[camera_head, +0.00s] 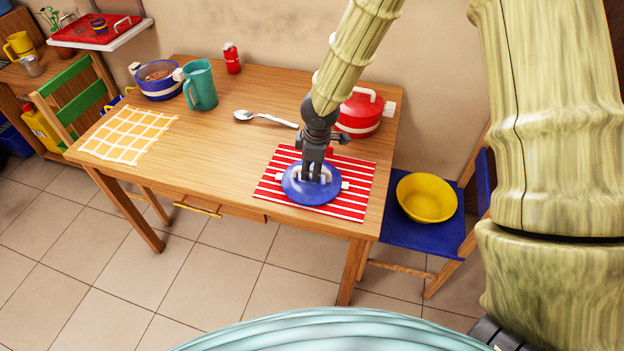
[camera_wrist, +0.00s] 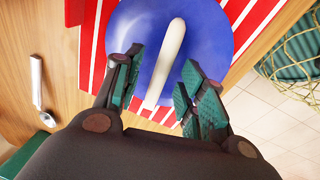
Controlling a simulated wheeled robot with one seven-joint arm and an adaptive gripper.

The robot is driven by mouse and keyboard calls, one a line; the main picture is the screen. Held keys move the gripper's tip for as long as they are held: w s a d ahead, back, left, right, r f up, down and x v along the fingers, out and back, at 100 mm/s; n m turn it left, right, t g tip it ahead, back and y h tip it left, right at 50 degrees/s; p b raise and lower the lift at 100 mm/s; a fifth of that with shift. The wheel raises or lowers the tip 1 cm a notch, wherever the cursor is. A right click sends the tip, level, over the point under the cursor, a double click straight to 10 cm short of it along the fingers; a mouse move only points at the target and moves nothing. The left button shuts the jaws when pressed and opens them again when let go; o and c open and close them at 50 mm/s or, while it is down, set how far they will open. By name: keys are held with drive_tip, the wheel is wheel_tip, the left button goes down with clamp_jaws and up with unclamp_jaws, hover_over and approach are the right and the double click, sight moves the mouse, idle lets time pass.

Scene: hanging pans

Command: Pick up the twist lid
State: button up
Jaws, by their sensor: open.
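The twist lid (camera_head: 298,193) looks to be the round blue lid with a pale bar handle, lying on the red-and-white striped mat (camera_head: 350,206) at the table's front right. My gripper (camera_head: 316,176) points down right above it. In the wrist view the blue lid (camera_wrist: 208,45) fills the upper middle, and its cream handle (camera_wrist: 168,50) runs lengthwise. My gripper (camera_wrist: 158,98) is open there, with the near end of the handle between its two fingers. I cannot tell whether the fingers touch the handle. The fingers hide part of the lid.
A red lidded pot (camera_head: 358,116) stands behind my gripper. A spoon (camera_head: 265,118) lies to its left. A teal mug (camera_head: 203,88), a blue pot (camera_head: 158,84) and a red shaker (camera_head: 232,58) stand farther back. A yellow bowl (camera_head: 428,198) sits on a blue chair at the right.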

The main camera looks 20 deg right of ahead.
drive_tip(key=shift+w+f, duration=0.2)
drive_tip(key=shift+f, duration=0.75)
drive_tip(key=shift+c, duration=0.4)
clamp_jaws()
drive_tip(key=shift+r, duration=0.1)
drive_tip(key=shift+r, duration=1.5)
drive_tip(key=s+d+r+b, duration=0.1)
drive_tip(key=s+d+b, duration=0.3)
drive_tip(key=s, duration=1)
drive_tip(key=d, duration=0.3)
drive_tip(key=shift+s+r, duration=0.25)
drive_tip(key=shift+r, duration=0.15)
